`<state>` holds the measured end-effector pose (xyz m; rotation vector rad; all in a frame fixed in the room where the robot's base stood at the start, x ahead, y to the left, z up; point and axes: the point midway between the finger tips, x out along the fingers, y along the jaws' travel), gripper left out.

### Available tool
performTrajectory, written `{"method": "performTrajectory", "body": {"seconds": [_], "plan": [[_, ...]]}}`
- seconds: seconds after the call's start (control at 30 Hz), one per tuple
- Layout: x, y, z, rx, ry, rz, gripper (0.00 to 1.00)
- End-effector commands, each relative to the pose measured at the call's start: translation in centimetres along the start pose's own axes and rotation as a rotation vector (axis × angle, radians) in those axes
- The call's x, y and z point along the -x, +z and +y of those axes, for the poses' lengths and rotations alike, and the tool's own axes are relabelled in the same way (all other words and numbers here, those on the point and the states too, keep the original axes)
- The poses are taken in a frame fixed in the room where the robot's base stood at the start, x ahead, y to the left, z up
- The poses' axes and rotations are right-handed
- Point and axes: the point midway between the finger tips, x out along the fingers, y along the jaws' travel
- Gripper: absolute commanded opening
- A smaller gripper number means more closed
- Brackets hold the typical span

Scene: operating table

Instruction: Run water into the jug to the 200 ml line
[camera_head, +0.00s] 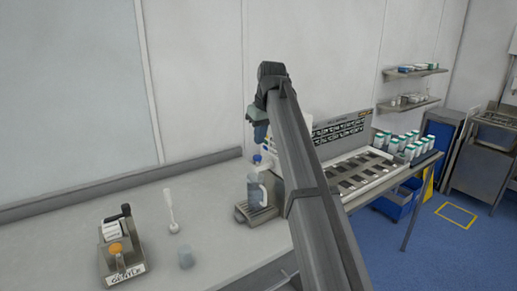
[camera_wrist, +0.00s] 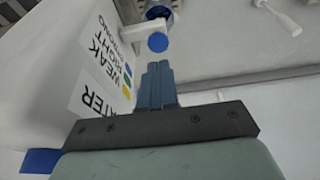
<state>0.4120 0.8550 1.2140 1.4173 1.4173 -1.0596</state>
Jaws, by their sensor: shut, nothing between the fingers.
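The jug (camera_head: 254,192), clear bluish with a handle, stands upright on the drip tray (camera_head: 262,217) of a white dispenser (camera_head: 270,150). My arm hides much of the dispenser. The water level and the 200 ml line cannot be made out. In the wrist view, a white tap with a round blue end (camera_wrist: 158,42) sticks out from the dispenser's side. Part of the jug (camera_wrist: 159,12) shows beyond it. My gripper (camera_head: 260,140) points down above the tap. Its fingers (camera_wrist: 157,66) are shut and empty, close to the blue end; contact cannot be told.
On the left stand a caddy (camera_head: 120,268), a white long-handled tool (camera_head: 170,208) and a small cup (camera_head: 185,258).

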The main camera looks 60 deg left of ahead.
Motion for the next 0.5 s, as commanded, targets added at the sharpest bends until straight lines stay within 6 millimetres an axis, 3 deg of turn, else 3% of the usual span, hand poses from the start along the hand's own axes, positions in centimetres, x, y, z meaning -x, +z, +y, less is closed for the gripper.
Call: {"method": "performTrajectory", "body": {"seconds": [0.2,0.5], "plan": [[4.3,-0.2,0.1,0.000,0.001,0.004,0.00],[7.3,-0.1,0.1,0.000,0.001,0.004,0.00]]}}
